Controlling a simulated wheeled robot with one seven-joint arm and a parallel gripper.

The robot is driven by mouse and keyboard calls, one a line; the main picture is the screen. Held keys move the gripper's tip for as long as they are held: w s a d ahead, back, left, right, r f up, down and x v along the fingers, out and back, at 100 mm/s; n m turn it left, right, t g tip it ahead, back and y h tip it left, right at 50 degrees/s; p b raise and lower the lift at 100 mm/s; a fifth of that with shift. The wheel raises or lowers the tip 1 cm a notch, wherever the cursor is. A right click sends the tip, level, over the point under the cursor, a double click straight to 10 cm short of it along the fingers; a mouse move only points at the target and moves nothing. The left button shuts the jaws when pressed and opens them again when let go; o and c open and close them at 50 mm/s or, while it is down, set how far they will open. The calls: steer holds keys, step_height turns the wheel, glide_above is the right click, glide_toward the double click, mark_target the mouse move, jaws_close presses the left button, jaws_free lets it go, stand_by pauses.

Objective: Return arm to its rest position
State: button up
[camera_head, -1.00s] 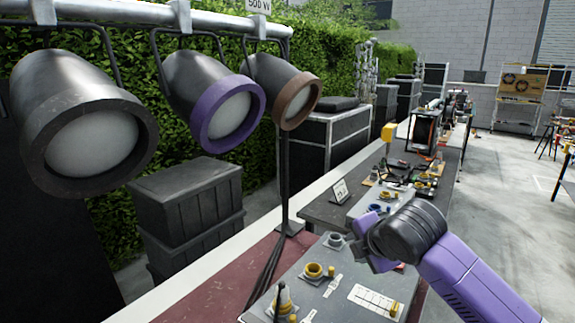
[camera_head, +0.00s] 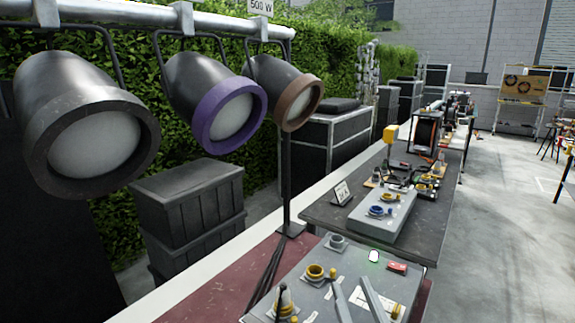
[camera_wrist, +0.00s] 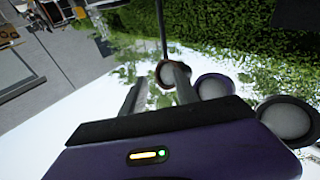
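My gripper (camera_head: 350,282) shows at the bottom of the head view as two grey fingers standing apart, in front of the near grey panel (camera_head: 300,293). In the wrist view my gripper (camera_wrist: 157,76) has its two fingers spread with nothing between them. It is open and empty. The purple arm is out of the head view apart from these fingers. The wrist view is tilted and looks toward the lamps and hedge.
Three lamps hang from a rail: one dark-rimmed (camera_head: 95,145), one purple-rimmed (camera_head: 228,115), one brown-rimmed (camera_head: 302,103). The near panel carries a yellow ring (camera_head: 314,271) and small parts. A dark table (camera_head: 322,213) stands beyond. Open floor (camera_head: 500,250) lies right.

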steer(key=s+d+f+m+g+h, duration=0.1)
steer(key=s+d+f+g, duration=0.1)
steer(key=s, duration=1)
steer(key=s+d+f+g+h, duration=0.1)
steer(key=s+d+f, duration=0.3)
steer(key=s, duration=0.9)
steer(key=s+d+f+m+g+h, duration=0.1)
steer(key=s+d+f+g, duration=0.1)
steer(key=s+f, duration=0.6)
steer(key=s, duration=0.4)
steer(key=shift+s+d+m+g, duration=0.3)
steer(key=shift+s+d, duration=0.05)
steer(key=shift+d, duration=0.05)
